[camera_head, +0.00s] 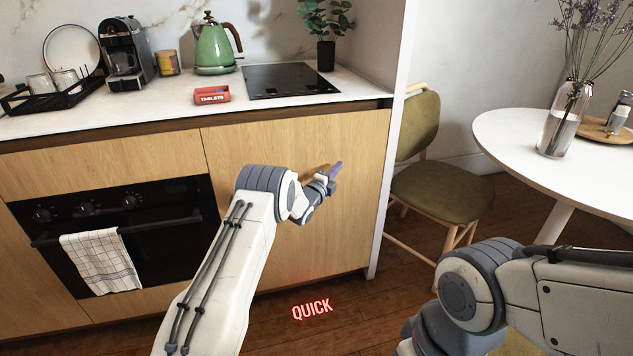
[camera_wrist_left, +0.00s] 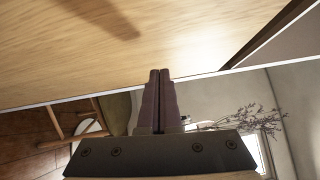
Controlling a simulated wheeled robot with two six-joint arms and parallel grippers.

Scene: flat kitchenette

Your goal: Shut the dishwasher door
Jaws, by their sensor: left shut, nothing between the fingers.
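The dishwasher door appears to be the wooden front panel (camera_head: 245,150) below the hob. It stands upright and looks flush with the cabinet fronts beside it. The wooden panel also fills the top of the left wrist view (camera_wrist_left: 170,50), with a shadow on it. My left gripper (camera_head: 337,168) is in front of the panel's right half, its fingers pointing right. In the left wrist view the two fingers (camera_wrist_left: 160,75) are together with nothing between them, close to the panel's edge. I cannot tell whether they touch it. My right arm is at the lower right; its gripper is out of view.
A red tablets box (camera_head: 212,95), a green kettle (camera_head: 213,50) and a hob (camera_head: 288,80) are on the counter. An oven (camera_head: 160,225) with a towel is at left. A chair (camera_head: 440,195) and a round white table (camera_head: 500,135) stand at right. Red letters (camera_head: 312,309) show over the floor.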

